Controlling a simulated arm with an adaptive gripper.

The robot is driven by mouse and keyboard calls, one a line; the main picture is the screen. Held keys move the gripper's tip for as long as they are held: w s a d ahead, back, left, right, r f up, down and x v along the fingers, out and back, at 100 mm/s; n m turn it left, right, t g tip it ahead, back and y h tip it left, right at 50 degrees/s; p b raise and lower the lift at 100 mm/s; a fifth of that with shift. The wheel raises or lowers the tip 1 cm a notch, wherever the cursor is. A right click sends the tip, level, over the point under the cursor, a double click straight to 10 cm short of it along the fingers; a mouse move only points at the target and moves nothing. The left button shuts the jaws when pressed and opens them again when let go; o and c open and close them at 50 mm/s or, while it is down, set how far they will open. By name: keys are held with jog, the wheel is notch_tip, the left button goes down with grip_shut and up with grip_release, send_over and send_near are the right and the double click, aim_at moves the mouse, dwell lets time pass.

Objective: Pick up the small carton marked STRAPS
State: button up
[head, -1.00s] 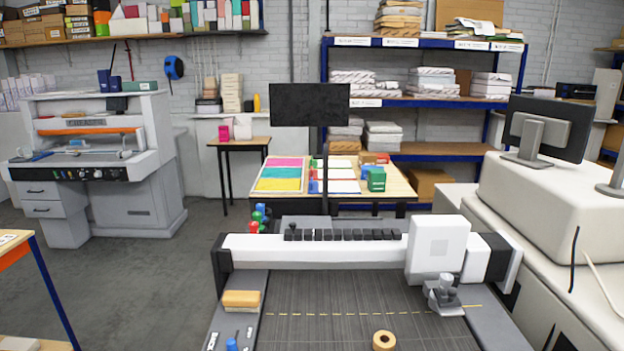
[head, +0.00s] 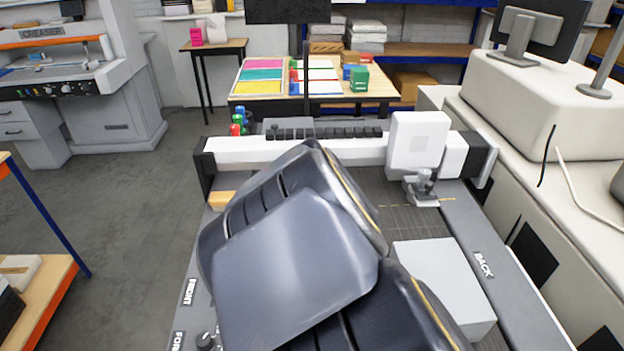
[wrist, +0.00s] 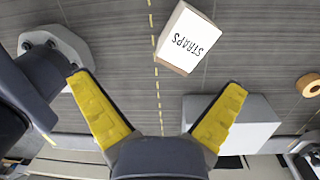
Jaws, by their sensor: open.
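The small carton marked STRAPS (wrist: 188,40) is white with brown cardboard sides. It lies in the upper middle of the wrist view on the dark grey machine bed (wrist: 110,22), beside a yellow dashed line. My gripper (wrist: 162,82) has yellow finger pads spread wide and is open, with nothing between them. The carton lies beyond the fingertips, apart from them. In the head view my arm covers the middle of the bed, and I cannot make out the STRAPS lettering or my fingertips there.
A plain pale box (head: 443,283) stands on the bed right of my arm. In the wrist view a pale block (wrist: 248,118) lies behind the right finger, a tape roll (wrist: 308,85) at the right edge. The machine's white crossbar and carriage (head: 415,140) stand beyond my arm.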

jog(key=f+m, duration=0.1)
jog(key=w+f+m, duration=0.1)
jog(key=f+m, duration=0.1)
jog(key=w+d+f+m+h, duration=0.1)
jog(key=shift+w+f+m+t, duration=0.25)
jog(key=shift+f+m+t, duration=0.05)
jog(key=shift+f, duration=0.1)
notch_tip(320, 180, down, 2)
jog(key=shift+f, duration=0.1)
jog(key=f, duration=0.3)
jog(key=shift+w+a+f, duration=0.2)
jog(key=shift+w+a, duration=0.05)
jog(key=shift+w, duration=0.05)
jog(key=shift+f, duration=0.85)
jog(key=c, duration=1.1)
